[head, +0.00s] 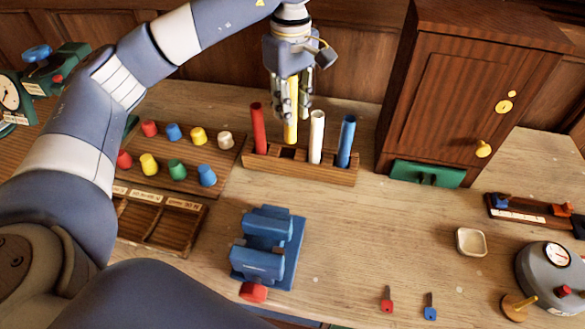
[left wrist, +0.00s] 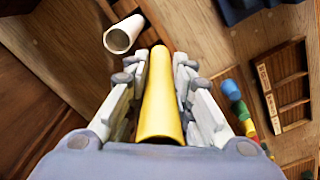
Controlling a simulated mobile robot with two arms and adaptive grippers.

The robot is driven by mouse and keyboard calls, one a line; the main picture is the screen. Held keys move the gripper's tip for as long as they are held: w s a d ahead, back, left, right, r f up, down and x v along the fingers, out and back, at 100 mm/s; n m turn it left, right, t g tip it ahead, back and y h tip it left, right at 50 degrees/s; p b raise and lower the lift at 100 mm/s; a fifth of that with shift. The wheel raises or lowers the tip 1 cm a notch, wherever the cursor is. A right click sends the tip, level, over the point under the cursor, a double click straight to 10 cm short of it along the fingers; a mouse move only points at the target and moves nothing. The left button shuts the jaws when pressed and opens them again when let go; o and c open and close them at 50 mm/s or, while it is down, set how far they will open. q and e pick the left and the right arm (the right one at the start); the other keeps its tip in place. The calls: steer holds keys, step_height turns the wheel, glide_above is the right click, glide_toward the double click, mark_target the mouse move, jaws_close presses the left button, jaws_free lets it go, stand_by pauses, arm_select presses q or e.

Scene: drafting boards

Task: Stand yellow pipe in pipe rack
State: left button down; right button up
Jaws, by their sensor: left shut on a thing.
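The yellow pipe (head: 291,126) is upright in my left gripper (head: 291,100), which is shut on it. In the left wrist view the pipe (left wrist: 161,100) lies between the two fingers. The wooden pipe rack (head: 305,174) stands below, holding a red pipe (head: 258,130), a white pipe (head: 317,138) and a blue pipe (head: 347,140). The yellow pipe's lower end shows just above a dark empty-looking opening between red and white; I cannot tell whether it is above or behind the rack. The white pipe's open top (left wrist: 120,40) also shows in the left wrist view. My right gripper is out of view.
A wooden cabinet (head: 460,100) stands right of the rack. A board of coloured cups (head: 176,170) and a compartment tray (head: 160,222) lie left. A blue vise (head: 268,245) stands in front. Bare table lies between vise and small dish (head: 471,242).

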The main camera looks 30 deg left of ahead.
mark_target(287, 135)
arm_select(q)
steer(key=f+n, duration=0.1)
steer(key=f, duration=0.2)
steer(key=w+a+f+n+p, duration=0.1)
steer(key=f, duration=0.2)
steer(key=f+n, duration=0.1)
steer(key=f, duration=0.2)
steer(key=shift+w+a+f+p, duration=0.15)
steer(key=shift+a+f+p, duration=0.15)
steer(key=shift+p, duration=0.1)
steer(key=shift+f, duration=0.1)
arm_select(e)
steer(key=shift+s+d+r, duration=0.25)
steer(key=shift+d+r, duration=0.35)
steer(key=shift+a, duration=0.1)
arm_select(q)
steer(key=shift+f, duration=0.15)
steer(key=c, duration=1.4)
jaws_free()
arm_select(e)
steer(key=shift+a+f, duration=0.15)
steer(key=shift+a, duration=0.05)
